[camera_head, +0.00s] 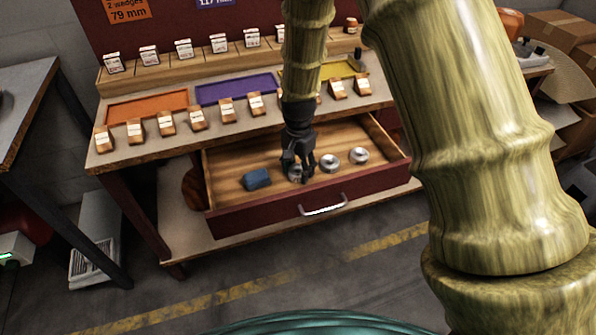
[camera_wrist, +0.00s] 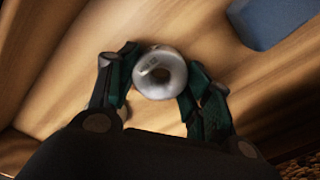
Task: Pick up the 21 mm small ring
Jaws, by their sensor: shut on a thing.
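A silvery metal ring (camera_wrist: 160,72) sits between the fingertips of my gripper (camera_wrist: 157,82) in the wrist view, with a finger against each side. A faint mark shows on its upper face, too small to read. In the head view my gripper (camera_head: 298,167) points down into the open drawer, and the held ring (camera_head: 294,175) is partly hidden by the fingers. Two more silvery rings lie to its right in the drawer, a middle one (camera_head: 329,163) and a right one (camera_head: 359,155). I cannot tell whether the held ring touches the drawer floor.
A blue block (camera_head: 257,179) lies left of my gripper in the drawer (camera_head: 225,167); it also shows in the wrist view (camera_wrist: 272,18). The drawer front has a metal handle (camera_head: 323,205). The bench above holds orange, purple and yellow trays and several labelled wooden blocks.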

